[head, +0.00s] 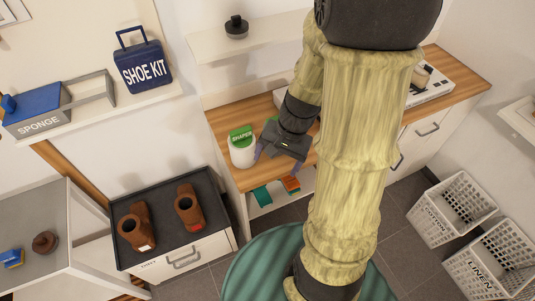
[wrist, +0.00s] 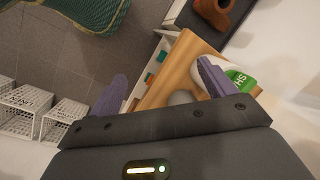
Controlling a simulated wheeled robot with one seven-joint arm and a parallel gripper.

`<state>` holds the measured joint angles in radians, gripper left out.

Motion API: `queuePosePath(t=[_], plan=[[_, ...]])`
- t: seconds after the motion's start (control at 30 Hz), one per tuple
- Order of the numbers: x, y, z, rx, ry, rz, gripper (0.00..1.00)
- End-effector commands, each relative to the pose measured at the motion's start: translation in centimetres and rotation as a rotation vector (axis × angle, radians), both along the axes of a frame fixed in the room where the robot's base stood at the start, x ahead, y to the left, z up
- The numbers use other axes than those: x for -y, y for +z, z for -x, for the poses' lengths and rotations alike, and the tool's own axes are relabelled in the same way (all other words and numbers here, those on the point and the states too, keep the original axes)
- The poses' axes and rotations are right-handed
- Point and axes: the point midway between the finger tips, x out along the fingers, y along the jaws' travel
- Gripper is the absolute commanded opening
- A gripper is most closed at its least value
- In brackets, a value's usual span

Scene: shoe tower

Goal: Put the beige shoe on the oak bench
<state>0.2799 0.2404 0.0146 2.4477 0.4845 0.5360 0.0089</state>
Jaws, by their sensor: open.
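The oak bench (head: 462,76) is a wooden-topped white unit along the wall; its top also shows in the wrist view (wrist: 172,75). My gripper (head: 279,160) is over the bench's left part, beside a white tub. In the wrist view my gripper (wrist: 164,72) has its purple fingers wide apart. A rounded grey thing (wrist: 181,97) shows between them, partly hidden by the gripper body; I cannot tell what it is.
The white tub with a green lid (head: 242,147) stands close to my gripper. Two brown shoes (head: 135,228) (head: 188,208) sit on a dark-topped cabinet at left. A white panel (head: 438,87) lies at the bench's right. White baskets (head: 452,208) stand on the floor at right.

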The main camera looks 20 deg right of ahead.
Motion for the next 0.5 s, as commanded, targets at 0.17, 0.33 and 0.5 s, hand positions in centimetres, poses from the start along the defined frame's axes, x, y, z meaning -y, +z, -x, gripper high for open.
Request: queuePosePath(t=[0.17,0.33,0.5], plan=[[-2.0,2.8,0.8,0.168,0.436,0.219,0.83],[-3.0,4.3,0.9,0.267,0.652,0.317,0.83],[-3.0,4.4,0.9,0.275,0.675,0.328,0.83]])
